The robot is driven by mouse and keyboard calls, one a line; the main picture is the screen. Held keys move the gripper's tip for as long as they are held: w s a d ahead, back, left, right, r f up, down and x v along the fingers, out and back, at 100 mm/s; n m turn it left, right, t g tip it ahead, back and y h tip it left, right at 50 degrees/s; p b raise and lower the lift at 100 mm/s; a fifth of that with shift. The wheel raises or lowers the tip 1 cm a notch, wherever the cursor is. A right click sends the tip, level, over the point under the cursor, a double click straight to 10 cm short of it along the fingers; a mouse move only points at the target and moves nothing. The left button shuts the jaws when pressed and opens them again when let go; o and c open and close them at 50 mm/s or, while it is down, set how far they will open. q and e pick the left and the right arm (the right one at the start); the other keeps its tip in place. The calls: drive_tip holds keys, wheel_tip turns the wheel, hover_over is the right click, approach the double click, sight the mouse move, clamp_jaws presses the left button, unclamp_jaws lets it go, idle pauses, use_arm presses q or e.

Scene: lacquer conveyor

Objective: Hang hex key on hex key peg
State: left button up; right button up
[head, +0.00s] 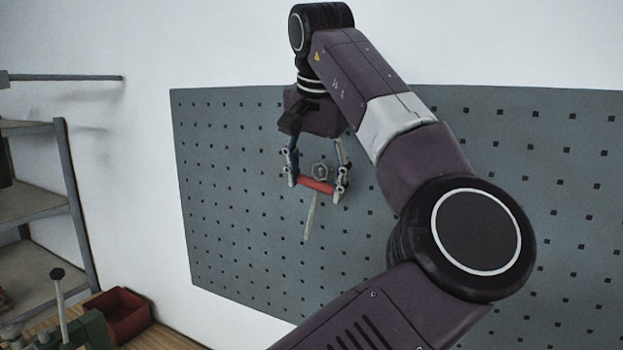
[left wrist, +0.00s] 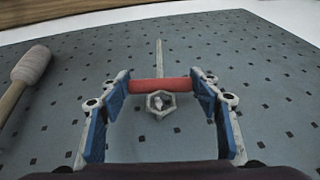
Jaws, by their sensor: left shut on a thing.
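My left gripper (head: 318,183) is shut on the hex key, with one finger at each end of its red cross handle (head: 317,186). The handle also shows between the blue-padded fingers in the left wrist view (left wrist: 160,85). The pale shaft (head: 310,217) points down and slightly left in the head view. A grey hexagonal ring (head: 320,170) shows on the other side of the handle, close to the grey pegboard (head: 245,210). Something pale shows inside the ring in the left wrist view; I cannot tell whether it is a peg. My right gripper is out of view.
In the left wrist view a mallet-like tool (left wrist: 30,68) lies against the board at the left. In the head view a metal shelf (head: 70,190), a red bin (head: 122,315) and a green device (head: 85,332) stand at the left.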

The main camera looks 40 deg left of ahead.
use_arm(q)
drive_tip(key=shift+w+a, duration=0.15)
drive_tip(key=shift+w, duration=0.3)
drive_tip(key=shift+w+a+f, duration=0.2)
drive_tip(key=shift+w+f, duration=0.4)
drive_tip(key=shift+f, duration=0.1)
drive_tip(key=o, duration=1.3)
drive_tip(key=v, duration=1.2)
drive_tip(key=shift+a, duration=0.1)
